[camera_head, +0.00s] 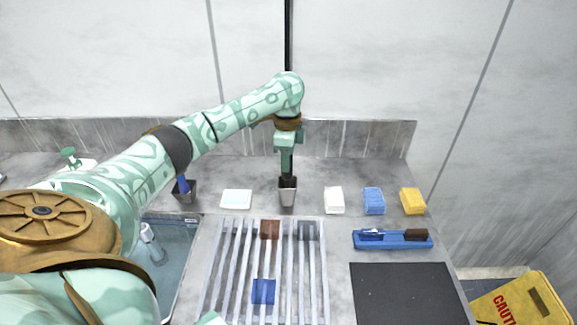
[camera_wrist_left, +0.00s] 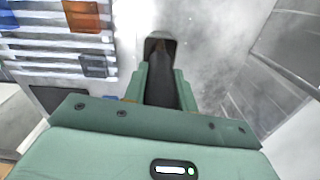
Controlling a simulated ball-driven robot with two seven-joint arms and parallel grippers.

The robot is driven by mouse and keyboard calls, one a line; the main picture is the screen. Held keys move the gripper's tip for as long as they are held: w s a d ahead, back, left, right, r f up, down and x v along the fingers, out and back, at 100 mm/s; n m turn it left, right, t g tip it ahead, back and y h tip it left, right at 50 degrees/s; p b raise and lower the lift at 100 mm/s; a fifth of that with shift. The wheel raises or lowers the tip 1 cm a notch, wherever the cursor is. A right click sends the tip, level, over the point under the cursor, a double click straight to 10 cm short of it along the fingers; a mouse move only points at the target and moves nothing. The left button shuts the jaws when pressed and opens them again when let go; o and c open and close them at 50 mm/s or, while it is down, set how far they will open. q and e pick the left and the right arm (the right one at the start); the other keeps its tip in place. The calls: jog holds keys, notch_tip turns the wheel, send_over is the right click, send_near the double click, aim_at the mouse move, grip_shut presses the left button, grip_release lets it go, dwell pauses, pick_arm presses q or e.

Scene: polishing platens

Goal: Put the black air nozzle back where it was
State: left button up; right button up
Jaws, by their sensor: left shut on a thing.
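My left gripper (camera_head: 287,172) points straight down at the back of the bench and is shut on the black air nozzle (camera_head: 287,182). The nozzle is mostly hidden by the fingers; in the left wrist view its dark body (camera_wrist_left: 160,85) lies between them. Its lower end is at the mouth of a small grey holder (camera_head: 288,197), which also shows in the left wrist view (camera_wrist_left: 160,36). I cannot tell how deep it sits. My right gripper is not in view.
A white dish (camera_head: 236,199) stands left of the holder, a white block (camera_head: 334,200), blue sponges (camera_head: 374,201) and a yellow sponge (camera_head: 413,201) right of it. A slatted rack (camera_head: 324,270), a blue tray (camera_head: 392,244) and a black mat (camera_head: 410,295) lie in front.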

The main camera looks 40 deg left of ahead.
pick_arm(q)
jog(key=shift+f, duration=0.55)
jog(key=shift+r, duration=0.1)
jog(key=o, duration=1)
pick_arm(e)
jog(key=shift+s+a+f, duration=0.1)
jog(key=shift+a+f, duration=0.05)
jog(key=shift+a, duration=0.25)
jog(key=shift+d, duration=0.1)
pick_arm(q)
jog(key=shift+r, duration=0.1)
notch_tip(320, 180, up, 12)
jog(key=p, duration=0.6)
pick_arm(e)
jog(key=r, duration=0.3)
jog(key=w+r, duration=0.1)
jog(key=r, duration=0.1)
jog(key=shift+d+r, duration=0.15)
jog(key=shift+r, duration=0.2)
